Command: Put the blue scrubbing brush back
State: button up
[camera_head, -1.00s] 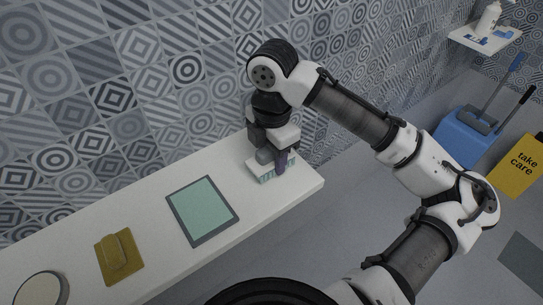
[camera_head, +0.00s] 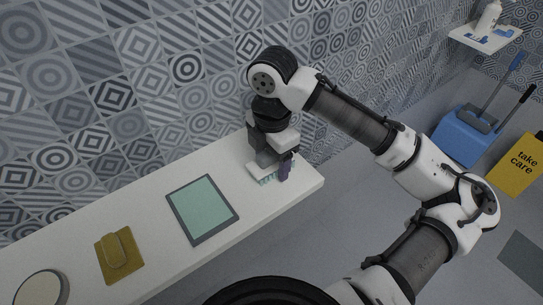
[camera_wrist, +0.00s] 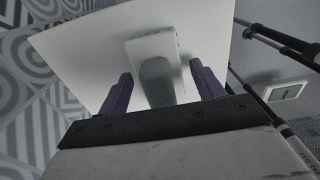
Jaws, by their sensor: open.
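The scrubbing brush (camera_head: 264,180), with a pale block, teal bristles and a grey handle, rests on the right end of the white shelf (camera_head: 150,196). In the wrist view its handle (camera_wrist: 156,80) points toward me between my fingers. My gripper (camera_head: 275,170) is over the brush, pointing down. Its purple fingers are apart, one on each side of the handle, with gaps visible in the wrist view (camera_wrist: 161,72). In the head view my gripper hides most of the brush. A teal mat with a dark border (camera_head: 203,207) lies bare on the shelf to its left.
A yellow brush (camera_head: 117,251) lies on a yellow mat (camera_head: 135,268) further left, beside a round pale item (camera_head: 41,289). The patterned wall (camera_head: 150,75) runs along the shelf's back. A blue bin (camera_head: 462,138) and yellow sign (camera_head: 518,166) stand at right.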

notch_tip(320, 180, up, 12)
jog(key=shift+d+r+b, duration=0.1)
jog(key=shift+b, duration=0.4)
dwell(0.3)
